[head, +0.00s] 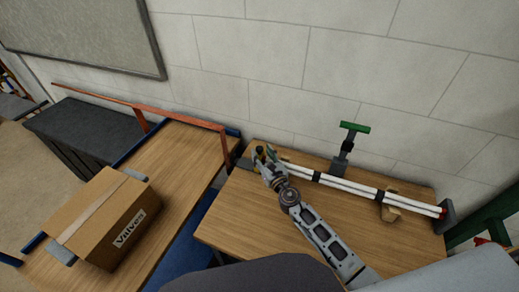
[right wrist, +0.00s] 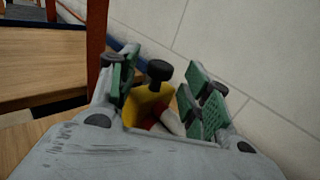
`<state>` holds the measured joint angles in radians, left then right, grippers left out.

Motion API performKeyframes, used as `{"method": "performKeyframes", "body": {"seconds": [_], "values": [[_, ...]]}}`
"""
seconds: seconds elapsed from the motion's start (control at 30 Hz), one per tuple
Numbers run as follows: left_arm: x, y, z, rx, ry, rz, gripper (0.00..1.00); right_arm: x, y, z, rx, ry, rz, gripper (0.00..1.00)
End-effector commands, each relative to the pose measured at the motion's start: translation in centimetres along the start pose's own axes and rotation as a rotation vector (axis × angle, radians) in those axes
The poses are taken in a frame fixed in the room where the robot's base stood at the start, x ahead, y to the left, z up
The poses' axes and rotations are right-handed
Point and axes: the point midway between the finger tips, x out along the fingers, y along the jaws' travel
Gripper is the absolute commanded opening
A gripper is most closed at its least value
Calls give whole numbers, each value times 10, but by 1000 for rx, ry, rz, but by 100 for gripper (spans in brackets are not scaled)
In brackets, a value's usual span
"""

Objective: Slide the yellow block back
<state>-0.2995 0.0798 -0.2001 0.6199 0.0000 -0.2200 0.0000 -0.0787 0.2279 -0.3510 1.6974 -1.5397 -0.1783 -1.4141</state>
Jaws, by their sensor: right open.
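The yellow block (right wrist: 148,103) shows in the right wrist view, with a black round knob (right wrist: 160,71) just above it. A bit of red and the end of a white pipe (right wrist: 172,122) show right beside the block. My right gripper (right wrist: 165,92) is open, its green-padded fingers standing on either side of the block; I cannot tell whether they touch it. In the head view my right gripper (head: 262,154) is at the left end of the white pipes (head: 345,184) and largely hides the block. My left gripper is not in view.
A green T-handle (head: 354,128) stands behind the pipes, near the wall. A tan bracket (head: 389,206) sits by the pipes at right. A cardboard box (head: 107,217) stands on the left table (head: 190,151), which has an orange rail (head: 188,120). The right table's front (head: 240,228) is clear.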

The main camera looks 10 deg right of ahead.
Motion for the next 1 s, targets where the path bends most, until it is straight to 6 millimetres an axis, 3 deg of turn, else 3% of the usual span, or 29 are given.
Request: {"method": "performKeyframes", "body": {"seconds": [0.4, 0.83, 1.0], "values": [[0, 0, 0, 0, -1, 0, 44, 29, 0, 0, 1, 0, -1, 49], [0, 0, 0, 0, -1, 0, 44, 33, 0, 0, 0, 0, 0, 49], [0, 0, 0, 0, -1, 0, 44, 33, 0, 0, 0, 0, 0, 28]]}}
